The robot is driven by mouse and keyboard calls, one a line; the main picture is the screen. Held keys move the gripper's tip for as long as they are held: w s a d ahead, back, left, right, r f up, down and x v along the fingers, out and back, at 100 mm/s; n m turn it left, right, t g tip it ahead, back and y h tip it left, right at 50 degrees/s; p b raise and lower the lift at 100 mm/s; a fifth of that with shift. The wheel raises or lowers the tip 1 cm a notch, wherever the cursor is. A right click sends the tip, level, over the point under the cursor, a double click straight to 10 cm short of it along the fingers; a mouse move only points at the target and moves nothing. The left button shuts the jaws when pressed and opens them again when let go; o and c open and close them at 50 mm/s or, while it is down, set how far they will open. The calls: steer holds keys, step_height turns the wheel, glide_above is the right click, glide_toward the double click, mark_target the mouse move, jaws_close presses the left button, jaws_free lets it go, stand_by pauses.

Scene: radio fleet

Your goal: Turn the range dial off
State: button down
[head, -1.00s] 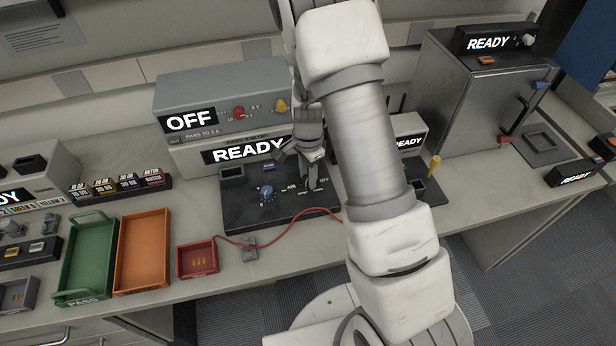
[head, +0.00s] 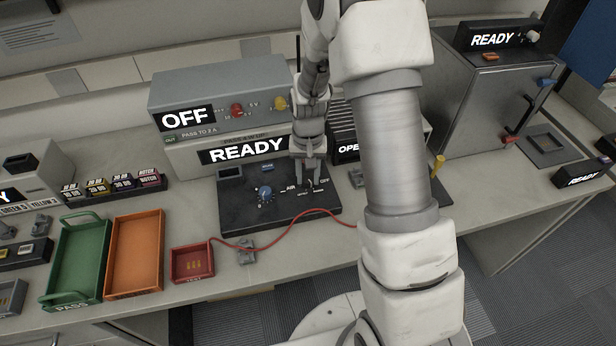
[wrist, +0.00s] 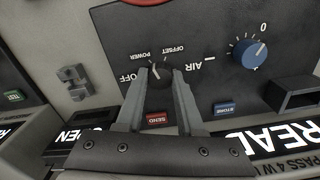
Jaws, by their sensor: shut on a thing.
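The range dial (wrist: 158,70) is a small dark knob on the black meter panel, ringed by the words OFF, POWER, OFFSET and AIR in the wrist view. My gripper (wrist: 158,82) has its two grey fingers on either side of the knob and is shut on it. Which mark the knob points to is hard to tell. In the head view my gripper (head: 309,183) points down onto the right part of the black panel (head: 240,212), near the AIR and OFF labels. The fingers hide most of the knob there.
A blue knob (wrist: 249,53) sits beside the dial. A red SEND button (wrist: 157,118) and blue STORE button (wrist: 226,109) are close to the fingers. A READY display (head: 246,149) stands behind the panel. A red cable (head: 285,226) crosses in front. Trays stand at left.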

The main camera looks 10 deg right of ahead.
mark_target(308, 179)
steer(key=n, duration=0.3)
steer(key=shift+n, duration=0.4)
steer(key=n, duration=0.3)
steer(key=shift+n, duration=0.3)
steer(key=n, duration=0.3)
steer(key=shift+n, duration=0.3)
steer(key=shift+n+p, duration=0.45)
steer(key=shift+n, duration=1.15)
steer(key=c, duration=0.5)
jaws_free()
step_height(308, 179, up, 18)
steer(key=shift+f+p, duration=0.25)
steer(key=shift+p, duration=0.85)
